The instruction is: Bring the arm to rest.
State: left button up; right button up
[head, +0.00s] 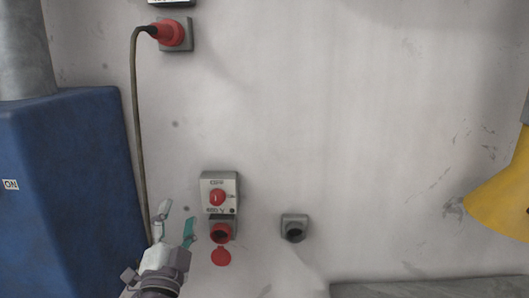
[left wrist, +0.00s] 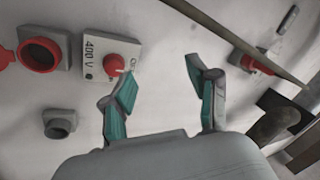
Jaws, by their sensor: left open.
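My left gripper (head: 177,220) is at the lower left of the head view, in front of the wall. Its two teal-lined fingers are apart with nothing between them. It also shows in the left wrist view (left wrist: 167,92), open and empty, with the pale wall behind. A grey switch box (head: 220,192) with a red knob (head: 217,197) is just right of the gripper in the head view. In the left wrist view the box (left wrist: 107,58), marked 400 V, is beyond the left finger. My right gripper is in neither view.
A red socket (head: 221,232) with its lid open is below the switch box. A grey socket (head: 294,228) is to the right. A cable (head: 134,110) hangs from a red plug (head: 168,32). A blue cabinet (head: 70,190) stands left, a yellow object (head: 500,195) right.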

pick_arm(q)
jog(key=s+a+f+n+g, duration=0.2)
jog(key=s+f+g, duration=0.15)
jog(key=f, duration=0.45)
jog(key=s+a+f+n+g+y, duration=0.1)
jog(key=s+f+n+g, duration=0.2)
jog(key=f, duration=0.5)
jog(key=s+a+f+n+g, duration=0.1)
jog(key=s+a+f+g, duration=0.1)
jog(key=s+f+g, duration=0.45)
jog(key=s+d+f+n+g+h, duration=0.25)
jog(key=s+f+g, duration=0.25)
jog(key=s+f, duration=1.1)
jog(key=s+f+g, duration=0.1)
jog(key=s+f, duration=0.1)
jog(key=f, duration=1)
jog(key=s+f+g, duration=0.1)
jog(key=s+f, duration=0.1)
jog(key=f, duration=1.1)
jog(key=s+a+f, duration=0.3)
jog(key=s+f, duration=1)
jog(key=s, duration=0.2)
jog(key=shift+s+a+f+g+y, duration=0.3)
jog(key=shift+f+g+y, duration=0.05)
jog(key=shift+f+g, duration=0.05)
